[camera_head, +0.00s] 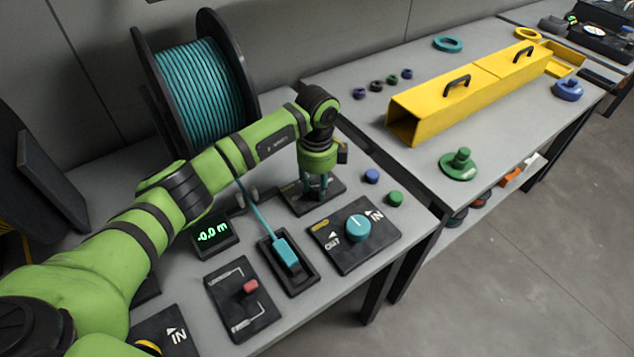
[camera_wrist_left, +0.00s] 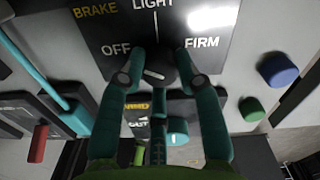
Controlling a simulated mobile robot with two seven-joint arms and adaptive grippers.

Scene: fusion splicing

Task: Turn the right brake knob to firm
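The brake knob (camera_wrist_left: 160,67) is small and black with a white line on its face. It sits on a dark panel (camera_wrist_left: 112,30) marked OFF at left, LIGHT at top and FIRM at right in the left wrist view. The white line lies slantwise, nearly level across these labels; which end is the pointer I cannot tell. My left gripper (camera_wrist_left: 159,60) has its two teal fingers at either side of the knob, seemingly touching it. In the head view my left gripper (camera_head: 316,190) points down over the panel (camera_head: 334,186) and hides the knob. My right gripper is not in view.
Nearby are a teal IN/OUT knob (camera_head: 358,229), a teal lever (camera_head: 287,254), a red-tipped switch (camera_head: 250,287), a display (camera_head: 212,235) reading -0.0 m, and blue (camera_head: 372,176) and green (camera_head: 396,198) buttons. A cable spool (camera_head: 203,85) stands behind my arm.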

